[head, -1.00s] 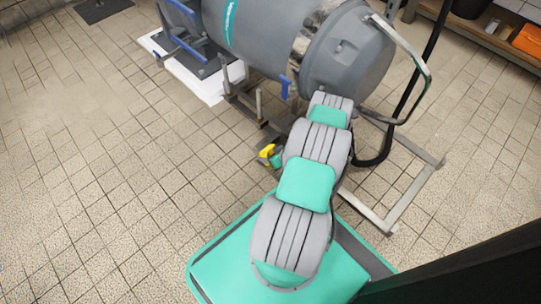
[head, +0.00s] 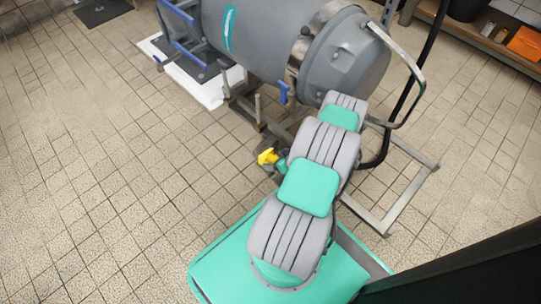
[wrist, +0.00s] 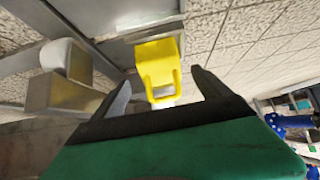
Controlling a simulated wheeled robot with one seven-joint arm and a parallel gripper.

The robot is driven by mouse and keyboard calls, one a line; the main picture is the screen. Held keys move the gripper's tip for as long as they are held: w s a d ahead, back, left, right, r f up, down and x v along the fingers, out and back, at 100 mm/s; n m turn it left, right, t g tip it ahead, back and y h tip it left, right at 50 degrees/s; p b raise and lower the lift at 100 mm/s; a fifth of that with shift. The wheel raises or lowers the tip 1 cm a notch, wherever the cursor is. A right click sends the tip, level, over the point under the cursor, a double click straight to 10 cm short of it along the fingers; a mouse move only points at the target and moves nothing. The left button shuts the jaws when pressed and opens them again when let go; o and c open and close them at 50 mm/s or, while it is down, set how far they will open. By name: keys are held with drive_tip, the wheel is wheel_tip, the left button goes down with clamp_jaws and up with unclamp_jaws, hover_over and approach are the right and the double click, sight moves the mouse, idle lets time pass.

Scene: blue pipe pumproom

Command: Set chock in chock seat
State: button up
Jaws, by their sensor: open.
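The yellow chock (wrist: 158,66) is a blocky piece with a loop-like lower part, in the middle of the wrist view. In the head view it shows as a small yellow shape (head: 267,157) low beside the tank's frame. My gripper (wrist: 161,77) is open, with one dark finger on each side of the chock's lower part in the picture. I see no finger closed on it, and cannot tell how far in front of the fingertips it is. In the head view my gripper is mostly hidden behind my arm. I cannot make out the chock seat for certain.
A large grey tank (head: 265,35) on a metal frame (head: 392,205) stands ahead, with a bent handle (head: 424,85). A metal block (wrist: 60,95) is close on the left in the wrist view. The tiled floor (head: 100,170) to the left is clear.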

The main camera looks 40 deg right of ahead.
drive_tip(key=p+v, duration=0.2)
drive_tip(key=v, duration=0.5)
drive_tip(key=w+a+r+n+g+y, duration=0.1)
drive_tip(key=w+a+r+g, duration=0.15)
drive_tip(key=a+r, duration=0.45)
drive_tip(key=w+a+r+n+g, duration=0.1)
drive_tip(key=w+a+r, duration=0.25)
drive_tip(key=r, duration=0.75)
drive_tip(key=w+a+r+g+y, duration=0.1)
drive_tip(key=w+a+r+g, duration=0.1)
drive_tip(key=w+a+r, duration=0.45)
drive_tip(key=s+a+r+m+g+h, duration=0.1)
drive_tip(key=s+a+r+m+h, duration=0.1)
drive_tip(key=s+a+r, duration=1.2)
wheel_tip(320, 180, up, 3)
drive_tip(key=shift+s+r, duration=0.1)
drive_tip(key=shift+s, duration=0.9)
drive_tip(key=shift+g, duration=0.25)
wheel_tip(320, 180, up, 41)
drive_tip(key=w+t+p, duration=0.1)
drive_tip(key=p, duration=3.6)
drive_tip(key=shift+w, duration=0.4)
